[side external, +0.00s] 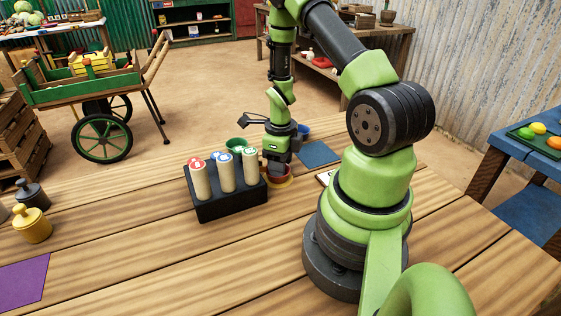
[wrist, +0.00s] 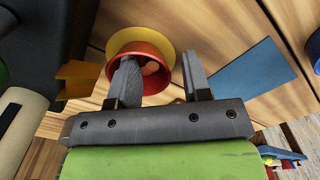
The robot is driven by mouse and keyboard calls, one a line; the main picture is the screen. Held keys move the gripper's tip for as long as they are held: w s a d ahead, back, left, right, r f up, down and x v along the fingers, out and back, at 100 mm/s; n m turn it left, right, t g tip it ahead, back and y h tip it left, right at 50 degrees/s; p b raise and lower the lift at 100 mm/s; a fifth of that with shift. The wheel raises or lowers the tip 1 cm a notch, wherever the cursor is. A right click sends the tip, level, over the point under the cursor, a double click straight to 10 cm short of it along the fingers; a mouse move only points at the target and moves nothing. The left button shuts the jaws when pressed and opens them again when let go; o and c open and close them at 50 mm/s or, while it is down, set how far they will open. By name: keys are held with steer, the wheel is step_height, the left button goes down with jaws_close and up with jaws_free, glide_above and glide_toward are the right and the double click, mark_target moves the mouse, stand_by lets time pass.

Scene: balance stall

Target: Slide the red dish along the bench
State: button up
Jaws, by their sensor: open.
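The red dish (side external: 279,173) is on the bench under my gripper (side external: 276,166), partly hidden by it. In the wrist view the red dish (wrist: 141,58) shows as a round red rim with a yellow dish (wrist: 130,34) around or beneath it. A small orange round shape shows inside. My gripper (wrist: 160,80) is open. One finger is over or inside the dish's opening and the other is to the right, outside the rim. I cannot tell whether either finger touches the wall.
A green cup (side external: 236,145) and a blue cup (side external: 304,130) are behind. A blue mat (side external: 318,154) lies to the right. Weights (side external: 32,225) and a purple mat (side external: 20,282) are far left. The front bench is clear.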

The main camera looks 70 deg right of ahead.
mark_target(317, 150)
jaws_close()
steer(key=shift+s+d, duration=1.05)
steer(key=shift+d, duration=1.05)
steer(key=shift+s+d, duration=1.05)
steer(key=shift+d, duration=1)
steer(key=shift+s+d, duration=1.05)
steer(key=shift+d, duration=1.05)
steer(key=shift+o, duration=0.2)
jaws_free()
step_height(317, 150, up, 8)
